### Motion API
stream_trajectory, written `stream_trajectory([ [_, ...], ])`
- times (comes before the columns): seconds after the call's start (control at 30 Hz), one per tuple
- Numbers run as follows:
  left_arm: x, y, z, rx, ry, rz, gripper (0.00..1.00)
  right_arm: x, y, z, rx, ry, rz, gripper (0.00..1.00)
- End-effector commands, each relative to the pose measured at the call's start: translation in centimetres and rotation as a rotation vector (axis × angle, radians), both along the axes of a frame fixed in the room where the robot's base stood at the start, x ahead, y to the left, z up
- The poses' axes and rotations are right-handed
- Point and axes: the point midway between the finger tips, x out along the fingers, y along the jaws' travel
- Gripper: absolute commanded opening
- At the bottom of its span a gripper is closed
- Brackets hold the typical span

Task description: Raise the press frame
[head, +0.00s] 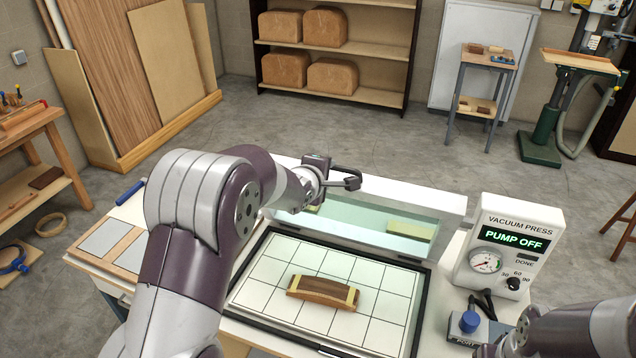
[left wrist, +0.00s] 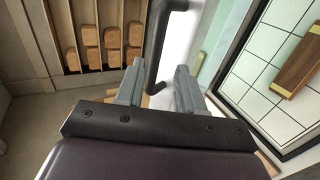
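The press frame (head: 440,203) is a white frame with a clear greenish sheet, standing up along the back of the press bed. A black bar handle (head: 346,180) is at its top edge; it also shows in the left wrist view (left wrist: 154,62). My left gripper (head: 324,172) is at the handle. In the left wrist view its two fingers (left wrist: 158,90) are apart, with the end of the bar between them and a gap beside it. The gridded press bed (head: 270,268) lies uncovered, with a bent wood lamination (head: 322,291) on it. My right gripper is out of view.
The vacuum press box (head: 510,240) at the right reads PUMP OFF. A blue-knobbed port (head: 469,322) sits in front of it, near my right arm. Grey panels (head: 105,238) lie at the left of the table. Floor behind the table is clear.

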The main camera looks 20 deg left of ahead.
Motion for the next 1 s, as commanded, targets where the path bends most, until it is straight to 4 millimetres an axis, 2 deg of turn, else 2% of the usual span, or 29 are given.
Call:
stream_trajectory([
  [0.03,-1.2,0.1,0.3,0.000,-0.004,0.001,0.38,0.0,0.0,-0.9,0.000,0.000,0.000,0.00],
  [0.1,-2.8,0.2,1.2,0.000,-0.003,0.001,0.38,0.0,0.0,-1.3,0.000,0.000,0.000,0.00],
  [0.3,-5.8,0.5,2.9,0.000,-0.002,0.001,0.38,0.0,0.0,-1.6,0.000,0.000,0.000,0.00],
  [0.67,-6.4,0.5,3.2,0.000,0.000,0.001,0.38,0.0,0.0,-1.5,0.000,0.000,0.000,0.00],
  [0.77,-6.5,0.6,3.0,0.082,0.005,-0.036,0.38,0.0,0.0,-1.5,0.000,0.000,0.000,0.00],
  [0.87,-8.1,1.3,0.4,0.348,0.102,-0.153,0.38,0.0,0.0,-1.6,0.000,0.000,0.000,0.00],
  [0.97,-13.3,2.2,-5.3,0.686,0.325,-0.403,0.38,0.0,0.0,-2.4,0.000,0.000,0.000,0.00],
  [1.0,-16.2,2.3,-8.1,0.797,0.419,-0.543,0.38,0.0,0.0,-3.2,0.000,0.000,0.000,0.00],
])
